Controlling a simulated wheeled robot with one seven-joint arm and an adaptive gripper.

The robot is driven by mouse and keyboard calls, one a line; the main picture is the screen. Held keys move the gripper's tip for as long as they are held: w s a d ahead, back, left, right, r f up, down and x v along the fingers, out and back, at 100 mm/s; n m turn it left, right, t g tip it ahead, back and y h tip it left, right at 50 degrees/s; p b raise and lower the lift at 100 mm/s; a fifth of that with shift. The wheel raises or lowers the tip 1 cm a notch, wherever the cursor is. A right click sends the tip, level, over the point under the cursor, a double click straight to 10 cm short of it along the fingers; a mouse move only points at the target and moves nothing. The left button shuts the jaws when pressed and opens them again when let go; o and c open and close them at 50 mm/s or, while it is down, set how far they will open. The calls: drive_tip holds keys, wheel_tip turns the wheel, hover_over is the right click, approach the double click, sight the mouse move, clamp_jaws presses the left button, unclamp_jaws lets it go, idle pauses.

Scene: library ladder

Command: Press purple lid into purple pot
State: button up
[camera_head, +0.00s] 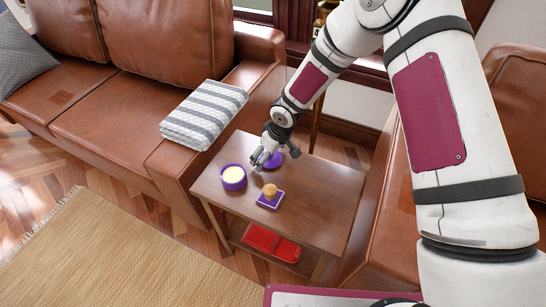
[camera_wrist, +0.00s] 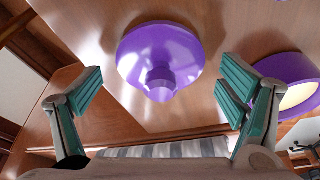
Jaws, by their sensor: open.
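The purple lid (camera_wrist: 160,50) lies on the wooden side table, with its knob (camera_wrist: 161,82) towards my wrist camera. It also shows in the head view (camera_head: 273,159), partly hidden behind my gripper. My gripper (camera_head: 259,160) is open and empty. In the wrist view its two fingers (camera_wrist: 158,92) stand wide apart on either side of the lid's knob, not visibly touching it. The purple pot (camera_head: 233,177) stands on the table to the left of the lid, open at the top with a pale cream inside. Part of the pot (camera_wrist: 292,78) shows at the right of the wrist view.
A purple-edged block with a tan knob (camera_head: 270,195) sits near the pot on the side table (camera_head: 318,200). A red object (camera_head: 271,243) lies on the lower shelf. A striped folded blanket (camera_head: 205,113) rests on the brown sofa (camera_head: 120,90). The table's right part is clear.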

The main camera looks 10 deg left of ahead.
drive_tip(key=c, duration=1.2)
